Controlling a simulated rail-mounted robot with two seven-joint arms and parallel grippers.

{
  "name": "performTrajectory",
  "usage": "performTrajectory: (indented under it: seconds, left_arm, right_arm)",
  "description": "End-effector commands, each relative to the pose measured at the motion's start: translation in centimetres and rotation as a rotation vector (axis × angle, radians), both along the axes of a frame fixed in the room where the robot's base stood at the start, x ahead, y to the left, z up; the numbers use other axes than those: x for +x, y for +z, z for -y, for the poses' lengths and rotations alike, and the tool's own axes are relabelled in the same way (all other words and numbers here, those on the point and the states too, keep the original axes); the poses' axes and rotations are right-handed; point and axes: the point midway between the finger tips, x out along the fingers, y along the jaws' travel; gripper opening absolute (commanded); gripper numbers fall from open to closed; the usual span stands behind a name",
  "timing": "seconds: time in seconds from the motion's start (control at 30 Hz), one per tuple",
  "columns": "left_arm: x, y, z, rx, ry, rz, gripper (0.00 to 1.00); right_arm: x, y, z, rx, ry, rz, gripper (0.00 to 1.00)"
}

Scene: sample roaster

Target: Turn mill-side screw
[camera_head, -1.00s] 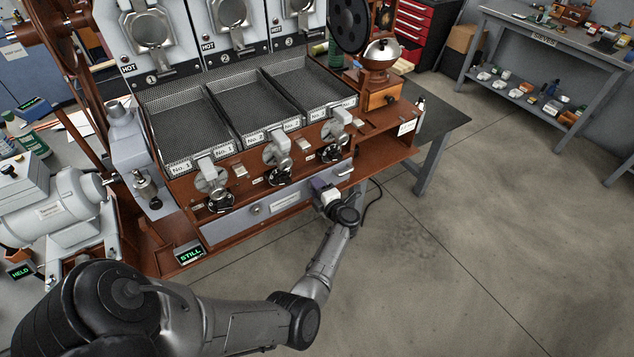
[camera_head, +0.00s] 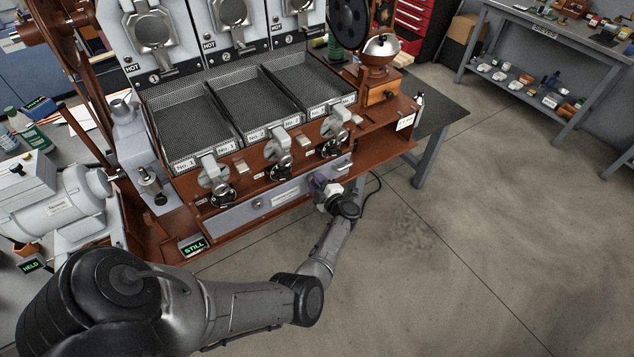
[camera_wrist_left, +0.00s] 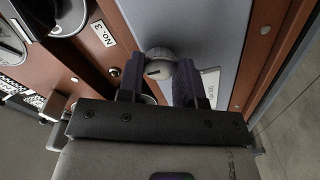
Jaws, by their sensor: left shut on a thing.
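The mill-side screw (camera_wrist_left: 160,64) is a round silver knob with a slot in its face, on the grey front panel, seen in the left wrist view. My left gripper (camera_wrist_left: 158,80) has its two dark purple fingers on either side of the knob and is shut on it. In the head view my left gripper (camera_head: 319,184) is at the right part of the grey front panel (camera_head: 236,211), below the third tray. The gripper hides the screw there. My right gripper is in neither view.
A similar round screw (camera_head: 257,202) sits on the panel's left part. Several black knobs and silver chute fittings (camera_head: 334,130) project just above the panel. A hand mill (camera_head: 380,62) stands at the right end. The floor to the right is open.

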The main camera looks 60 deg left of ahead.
Motion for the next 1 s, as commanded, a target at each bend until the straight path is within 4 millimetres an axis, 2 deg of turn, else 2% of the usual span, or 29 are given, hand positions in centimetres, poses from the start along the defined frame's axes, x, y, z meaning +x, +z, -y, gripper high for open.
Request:
performTrajectory:
  seconds: [0.27, 0.3, 0.53, 0.83, 1.0]
  left_arm:
    - [0.0, 0.0, 0.0, 0.0, 0.0, -0.001, 0.09]
    - [0.0, 0.0, 0.0, 0.0, 0.0, -0.001, 0.37]
    - [0.0, 0.0, 0.0, 0.0, 0.0, 0.0, 0.58]
    - [0.0, 0.0, 0.3, 0.0, -0.001, 0.0, 0.58]
    - [0.1, 0.3, 2.4, -0.001, -0.002, -0.001, 0.58]
  right_arm:
    - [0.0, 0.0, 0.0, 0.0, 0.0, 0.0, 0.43]
    - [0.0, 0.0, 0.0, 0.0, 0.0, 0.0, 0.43]
    - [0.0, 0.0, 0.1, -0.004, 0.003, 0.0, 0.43]
    - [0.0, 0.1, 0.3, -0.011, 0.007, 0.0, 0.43]
    - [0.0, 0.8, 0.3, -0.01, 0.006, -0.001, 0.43]
